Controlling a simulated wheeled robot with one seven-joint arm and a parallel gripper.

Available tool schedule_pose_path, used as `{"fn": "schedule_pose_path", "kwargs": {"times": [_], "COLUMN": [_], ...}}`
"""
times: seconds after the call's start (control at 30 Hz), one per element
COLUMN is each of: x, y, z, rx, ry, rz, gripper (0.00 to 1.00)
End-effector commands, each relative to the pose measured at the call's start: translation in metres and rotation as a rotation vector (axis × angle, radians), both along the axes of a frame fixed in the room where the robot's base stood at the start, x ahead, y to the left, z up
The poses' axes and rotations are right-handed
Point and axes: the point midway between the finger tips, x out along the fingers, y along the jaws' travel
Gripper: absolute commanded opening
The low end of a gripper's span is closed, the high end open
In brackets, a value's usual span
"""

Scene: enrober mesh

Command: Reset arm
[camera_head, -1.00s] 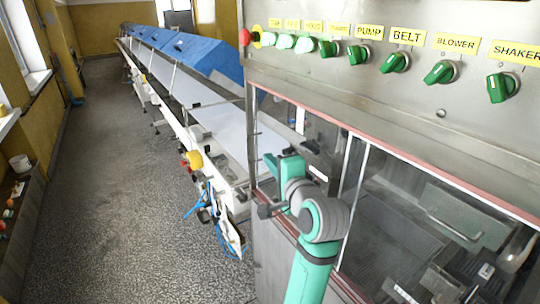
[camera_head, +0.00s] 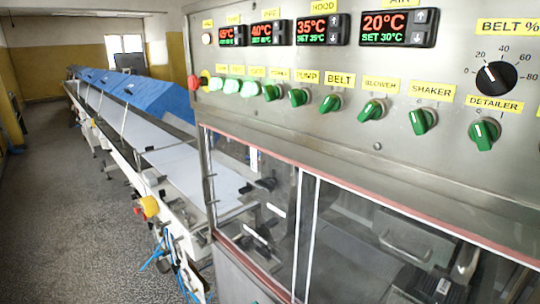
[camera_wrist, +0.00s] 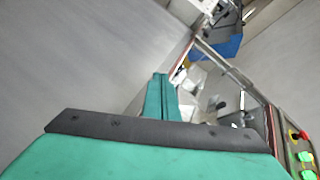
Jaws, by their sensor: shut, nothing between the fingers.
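My gripper (camera_wrist: 160,98) shows in the wrist view as teal fingers pressed together, shut and empty, beyond the dark band of its housing. It points past the machine, touching nothing that I can make out. My arm and gripper are out of the head view. The steel control panel (camera_head: 450,154) of the enrober fills the upper right of the head view, with a row of green knobs and several lit displays. Part of the panel with a red button (camera_wrist: 303,135) shows at the lower right of the wrist view.
Clear enclosure windows (camera_head: 340,232) framed in steel sit below the panel. A long conveyor (camera_head: 190,172) with blue covers (camera_head: 150,97) runs back on the left. A yellow-capped button (camera_head: 149,207) sticks out at its side. The grey floor (camera_head: 60,190) at the left is open.

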Motion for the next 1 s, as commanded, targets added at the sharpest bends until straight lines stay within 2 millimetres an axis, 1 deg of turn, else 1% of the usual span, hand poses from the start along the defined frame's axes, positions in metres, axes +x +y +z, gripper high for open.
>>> {"fn": "schedule_pose_path", "kwargs": {"times": [0.03,0.17,0.2,0.27,0.4,0.5,0.63,0.77,0.8,1.0], "x": [-0.015,-0.049,-0.06,-0.077,-0.118,-0.149,-0.189,-0.229,-0.241,-0.301], "y": [-0.004,-0.014,-0.016,-0.02,-0.028,-0.033,-0.038,-0.04,-0.041,-0.042], "z": [-0.017,-0.044,-0.053,-0.063,-0.084,-0.094,-0.105,-0.11,-0.11,-0.106], "rx": [-0.035,-0.132,-0.162,-0.209,-0.319,-0.399,-0.505,-0.609,-0.64,-0.802], "ry": [0.007,-0.003,-0.005,-0.009,-0.014,-0.019,-0.023,-0.028,-0.029,-0.04], "rz": [-0.01,-0.032,-0.037,-0.045,-0.057,-0.062,-0.062,-0.055,-0.052,-0.029], "gripper": [0.0,0.0,0.0,0.0,0.0,0.0,0.0,0.0,0.0,0.0]}}
